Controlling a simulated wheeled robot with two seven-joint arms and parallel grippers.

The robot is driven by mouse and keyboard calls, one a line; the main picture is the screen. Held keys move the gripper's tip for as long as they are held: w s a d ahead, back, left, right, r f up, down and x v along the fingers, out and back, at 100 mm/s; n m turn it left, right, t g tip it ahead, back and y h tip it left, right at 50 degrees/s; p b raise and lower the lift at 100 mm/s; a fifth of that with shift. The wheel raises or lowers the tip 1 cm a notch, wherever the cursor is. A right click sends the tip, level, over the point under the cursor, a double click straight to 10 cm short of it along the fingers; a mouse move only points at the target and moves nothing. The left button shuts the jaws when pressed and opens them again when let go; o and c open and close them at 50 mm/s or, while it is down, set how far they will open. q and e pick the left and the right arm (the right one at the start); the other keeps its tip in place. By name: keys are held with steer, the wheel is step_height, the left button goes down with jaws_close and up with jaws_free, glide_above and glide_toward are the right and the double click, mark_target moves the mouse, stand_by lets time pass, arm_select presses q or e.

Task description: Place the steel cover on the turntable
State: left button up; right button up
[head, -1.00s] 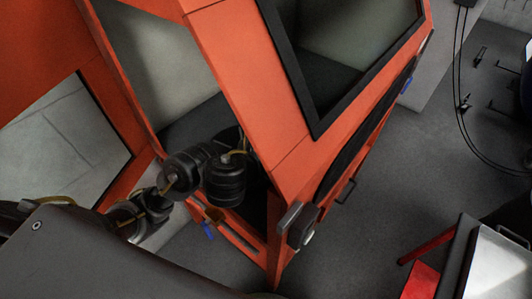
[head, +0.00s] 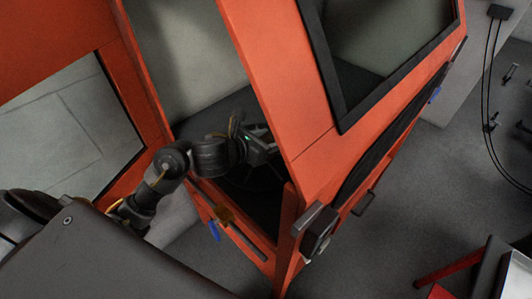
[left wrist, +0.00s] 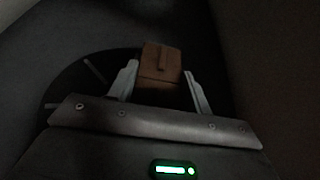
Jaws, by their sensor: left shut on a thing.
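My left gripper (head: 268,147) is inside the orange cabinet, reached in through its open side. In the left wrist view its two pale fingers (left wrist: 162,88) are shut on a brown block-like piece (left wrist: 162,62). I cannot tell from its look whether this is the steel cover or a part of it. A dark round disc with light slots (left wrist: 72,82), which looks like the turntable, lies below and behind the fingers. The gap between the held piece and the disc cannot be judged. My right gripper is not in view.
The orange cabinet frame (head: 283,85) stands close around my left arm, with a front post and a dark window. A black handle block (head: 320,232) sticks out at its corner. Open grey floor (head: 420,190) lies to the right. The cabinet interior is dim.

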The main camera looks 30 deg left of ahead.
arm_select(q)
steer(key=shift+w+a+f, duration=0.15)
steer(key=shift+a+f, duration=0.1)
steer(key=shift+f, duration=0.05)
steer(key=f, duration=0.1)
steer(key=f+b, duration=0.1)
steer(key=f, duration=0.1)
steer(key=shift+w+a+f, duration=0.15)
steer(key=shift+a, duration=0.25)
steer(key=shift+f, duration=0.35)
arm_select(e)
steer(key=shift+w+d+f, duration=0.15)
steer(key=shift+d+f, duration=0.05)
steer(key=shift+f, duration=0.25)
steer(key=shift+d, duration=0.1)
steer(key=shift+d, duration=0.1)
